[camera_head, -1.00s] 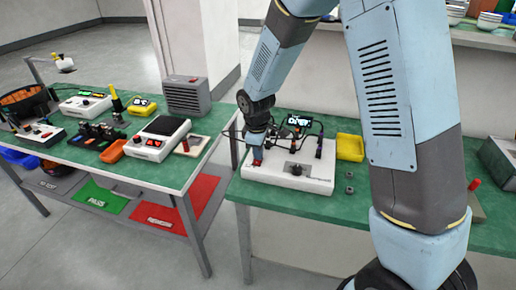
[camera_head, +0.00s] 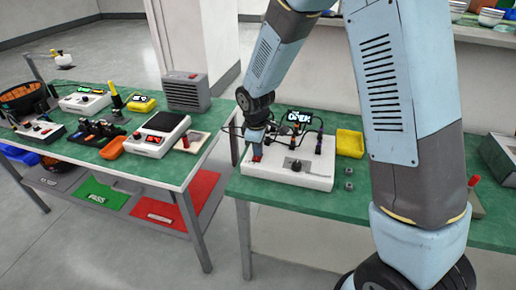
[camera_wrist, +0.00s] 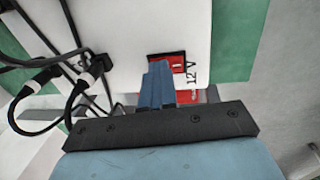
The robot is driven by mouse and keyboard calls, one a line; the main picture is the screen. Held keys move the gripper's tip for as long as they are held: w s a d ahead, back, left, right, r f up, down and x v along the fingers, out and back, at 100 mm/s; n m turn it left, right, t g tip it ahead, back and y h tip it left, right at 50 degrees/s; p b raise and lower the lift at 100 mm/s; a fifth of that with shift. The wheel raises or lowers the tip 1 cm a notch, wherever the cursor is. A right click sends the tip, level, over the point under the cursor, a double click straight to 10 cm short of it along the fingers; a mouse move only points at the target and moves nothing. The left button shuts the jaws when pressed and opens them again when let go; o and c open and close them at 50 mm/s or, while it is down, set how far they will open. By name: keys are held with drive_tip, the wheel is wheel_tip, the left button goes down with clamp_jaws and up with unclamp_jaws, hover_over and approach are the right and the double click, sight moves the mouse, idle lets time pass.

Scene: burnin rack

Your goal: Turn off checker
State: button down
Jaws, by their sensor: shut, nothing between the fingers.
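The checker (camera_head: 290,172) is a white box with a black knob, cables and a small lit display (camera_head: 299,117), on the green bench at the centre of the head view. Its red rocker switch (camera_wrist: 168,62) sits in a black frame beside a "12 V" label in the wrist view. My gripper (camera_wrist: 158,72) is shut and empty, its blue fingertips at the switch's near edge and covering part of it. I cannot tell whether they touch. In the head view my gripper (camera_head: 256,152) is over the checker's left end.
A yellow tray (camera_head: 350,143) stands right of the checker, with two small grey nuts (camera_head: 349,179) in front of it. Black cables (camera_wrist: 72,75) loop close to the left of my fingers.

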drive_tip(key=shift+s+a+f, duration=0.1)
drive_tip(key=shift+s+f, duration=0.15)
drive_tip(key=shift+s, duration=0.55)
drive_tip(key=shift+w+r, duration=0.1)
drive_tip(key=shift+r, duration=0.2)
wheel_tip(320, 180, up, 14)
drive_tip(key=s, duration=0.1)
drive_tip(key=shift+s+a+f, duration=0.2)
drive_tip(key=shift+s+a, duration=0.05)
